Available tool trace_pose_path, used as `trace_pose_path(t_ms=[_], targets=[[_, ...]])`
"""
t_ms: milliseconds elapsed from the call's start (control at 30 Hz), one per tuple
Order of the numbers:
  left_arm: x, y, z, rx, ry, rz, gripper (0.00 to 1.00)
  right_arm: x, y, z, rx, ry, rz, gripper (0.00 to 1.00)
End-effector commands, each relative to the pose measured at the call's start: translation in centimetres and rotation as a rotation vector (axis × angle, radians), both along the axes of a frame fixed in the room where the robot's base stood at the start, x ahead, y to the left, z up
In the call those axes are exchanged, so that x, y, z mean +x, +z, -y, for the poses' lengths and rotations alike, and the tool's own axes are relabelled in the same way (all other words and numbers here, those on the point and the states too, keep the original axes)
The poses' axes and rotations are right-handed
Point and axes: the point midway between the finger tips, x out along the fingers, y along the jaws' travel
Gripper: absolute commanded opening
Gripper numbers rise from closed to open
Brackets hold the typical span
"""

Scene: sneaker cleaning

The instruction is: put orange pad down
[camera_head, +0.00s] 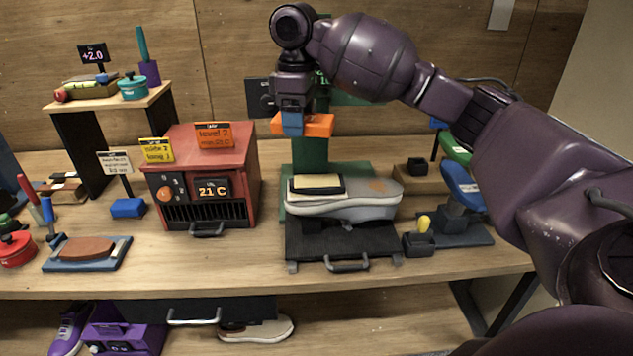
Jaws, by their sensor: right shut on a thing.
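My right gripper (293,122) comes in from the right and points down at the back of the bench. It is shut on the orange pad (319,125), which it holds raised in front of a green upright (311,157). Below stands a grey sneaker (345,208) on a black tray (342,243). A yellow-topped dark pad (317,182) lies on the sneaker's left part, and a brownish patch (383,186) shows on its right part. The gripper hides part of the orange pad. My left gripper is not in view.
A red heater box (222,150) showing 21 C stands left of the sneaker. A small shelf (110,102) stands at the back left. A blue tool stand (462,232) is at the right. Bare bench (200,265) shows in front of the heater.

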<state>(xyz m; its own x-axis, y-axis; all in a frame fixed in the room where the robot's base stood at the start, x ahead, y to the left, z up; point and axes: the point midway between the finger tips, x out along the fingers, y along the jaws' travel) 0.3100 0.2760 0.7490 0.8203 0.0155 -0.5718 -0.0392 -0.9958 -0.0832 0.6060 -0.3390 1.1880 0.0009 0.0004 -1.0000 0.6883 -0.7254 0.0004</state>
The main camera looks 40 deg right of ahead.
Motion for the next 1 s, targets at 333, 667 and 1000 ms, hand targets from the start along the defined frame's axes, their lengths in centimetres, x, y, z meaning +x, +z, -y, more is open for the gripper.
trace_pose_path(t_ms=[333,667,1000], targets=[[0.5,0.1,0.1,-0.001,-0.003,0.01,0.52,1.3,5.3,3.9,0.0,0.241,0.0,0.4],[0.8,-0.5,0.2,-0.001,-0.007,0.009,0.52,1.4,0.8,4.2,-0.001,0.263,-0.008,0.4],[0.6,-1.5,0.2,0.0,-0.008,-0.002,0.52,1.3,-6.4,4.2,-0.001,0.262,-0.006,0.4]])
